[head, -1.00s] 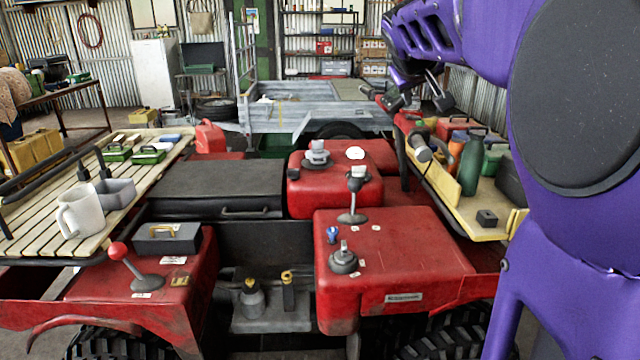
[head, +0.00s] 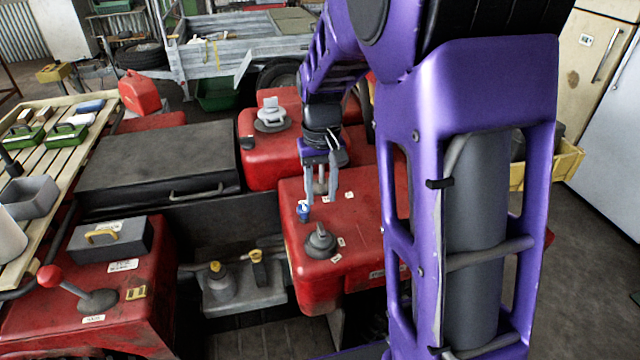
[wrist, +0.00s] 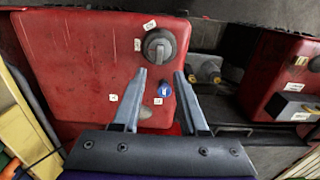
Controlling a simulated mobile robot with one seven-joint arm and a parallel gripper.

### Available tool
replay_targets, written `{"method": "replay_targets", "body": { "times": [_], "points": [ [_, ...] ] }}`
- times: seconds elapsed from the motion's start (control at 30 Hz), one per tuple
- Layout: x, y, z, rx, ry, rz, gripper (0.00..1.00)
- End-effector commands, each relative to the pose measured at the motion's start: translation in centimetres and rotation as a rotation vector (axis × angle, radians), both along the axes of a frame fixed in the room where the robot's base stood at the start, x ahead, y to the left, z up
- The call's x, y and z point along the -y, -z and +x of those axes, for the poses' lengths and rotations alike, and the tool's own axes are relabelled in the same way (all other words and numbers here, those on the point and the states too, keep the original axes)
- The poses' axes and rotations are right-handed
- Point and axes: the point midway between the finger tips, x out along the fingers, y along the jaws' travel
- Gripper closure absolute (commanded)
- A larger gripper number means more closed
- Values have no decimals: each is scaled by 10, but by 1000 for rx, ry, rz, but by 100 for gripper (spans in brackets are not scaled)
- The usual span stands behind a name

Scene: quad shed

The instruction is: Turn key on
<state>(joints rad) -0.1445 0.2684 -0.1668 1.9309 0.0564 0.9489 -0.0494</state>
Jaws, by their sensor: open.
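A small blue key (head: 303,210) stands on the red right-hand body panel (head: 345,260) of the quad. The key also shows in the wrist view (wrist: 164,89), between the two fingers and nearer to the right one. My gripper (head: 320,197) is open and points down over this panel, with nothing held. Its fingertips in the wrist view (wrist: 160,74) reach past the key toward a grey rotary knob (wrist: 158,46). The knob sits in front of the key in the head view (head: 320,241). I cannot tell how high the fingertips are above the key.
A second grey knob (head: 271,114) sits on the red panel behind. A red-knobbed lever (head: 47,276) and a grey box (head: 110,240) stand on the left panel. A slatted rack (head: 60,165) lies at left. A lever on the right panel is mostly hidden by my gripper.

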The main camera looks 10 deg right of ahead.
Motion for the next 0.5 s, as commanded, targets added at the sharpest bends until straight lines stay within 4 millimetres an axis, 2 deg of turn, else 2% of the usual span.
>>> {"method": "replay_targets", "body": {
  "times": [0.5],
  "points": [
    [0, 63, 0, 0, 0, -2, 57]
  ]
}}
